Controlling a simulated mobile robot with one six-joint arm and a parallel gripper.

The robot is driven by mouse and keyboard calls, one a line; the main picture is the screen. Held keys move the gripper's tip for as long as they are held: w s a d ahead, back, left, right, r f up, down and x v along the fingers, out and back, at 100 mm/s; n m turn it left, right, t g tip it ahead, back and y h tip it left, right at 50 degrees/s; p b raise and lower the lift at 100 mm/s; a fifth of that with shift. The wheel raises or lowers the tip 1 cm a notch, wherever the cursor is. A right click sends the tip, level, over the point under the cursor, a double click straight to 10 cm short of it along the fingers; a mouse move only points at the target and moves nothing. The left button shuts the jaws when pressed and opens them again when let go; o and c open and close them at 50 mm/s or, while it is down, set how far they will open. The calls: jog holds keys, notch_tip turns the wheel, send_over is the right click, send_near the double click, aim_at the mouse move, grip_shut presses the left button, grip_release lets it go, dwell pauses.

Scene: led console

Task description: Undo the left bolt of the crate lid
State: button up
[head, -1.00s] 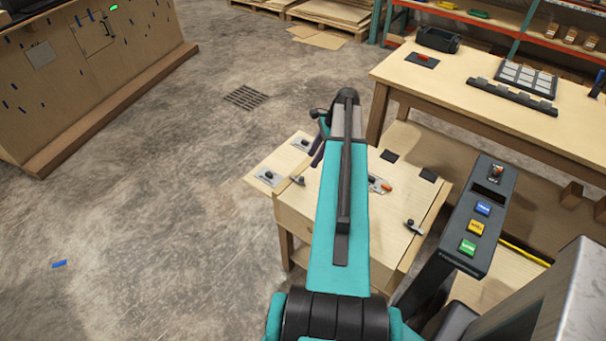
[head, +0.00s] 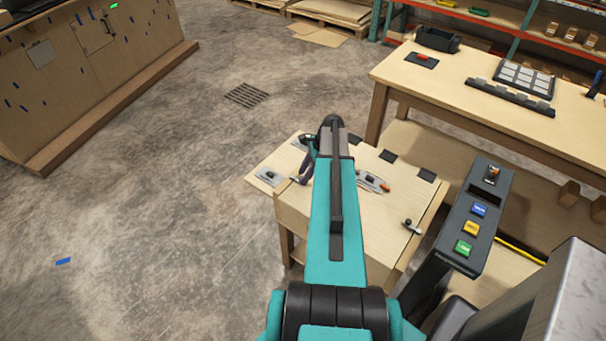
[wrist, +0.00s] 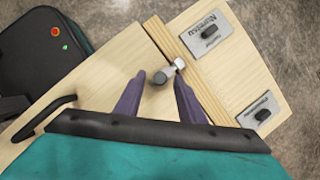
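The wooden crate (head: 295,215) stands below my arm, its pale lid (wrist: 95,92) facing up. In the wrist view the left bolt (wrist: 178,64), a small metal bolt with a rounded grey handle, lies at the seam between the lid and a side board. My gripper (wrist: 160,76) is open, its two purple fingers spread. The bolt's handle shows between and just beyond the fingertips; I cannot tell whether they touch it. In the head view my gripper (head: 302,170) is at the lid's left edge and covers most of this bolt.
The right bolt (head: 412,226) is at the lid's right edge. Two plates with dark knobs (wrist: 208,33) (wrist: 262,113) sit on the side board. A button console (head: 470,225) stands right of the crate, and a workbench (head: 450,100) behind it.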

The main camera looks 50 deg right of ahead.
jog(key=shift+f, duration=0.2)
grip_shut()
jog(key=shift+s+b, duration=0.3)
jog(key=shift+s, duration=1.15)
grip_release()
jog(key=shift+s, duration=0.1)
